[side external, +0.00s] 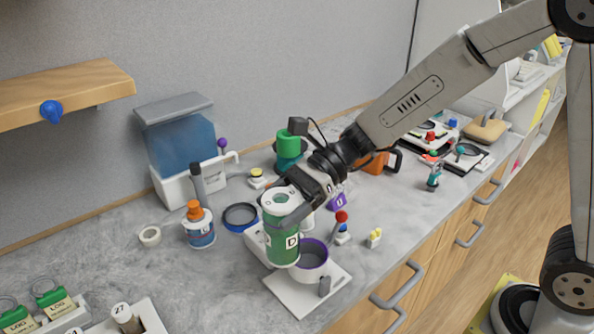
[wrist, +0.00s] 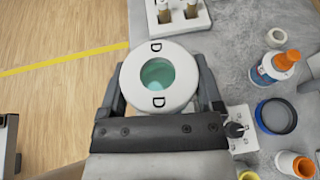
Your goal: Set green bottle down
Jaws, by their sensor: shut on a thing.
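The green bottle (side external: 281,240) has a white top and a "D" label. My gripper (side external: 288,209) is shut around its upper part and holds it roughly upright. In the side view the bottle overlaps a white stand (side external: 300,297) with a purple-rimmed round holder (side external: 314,257). I cannot tell whether the bottle's bottom touches anything.
An orange-capped bottle (side external: 199,228), a dark blue ring (side external: 240,216) and a white ring (side external: 149,236) stand left of the stand. A red-topped joystick (side external: 341,217) and a small yellow item (side external: 374,238) are to its right.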

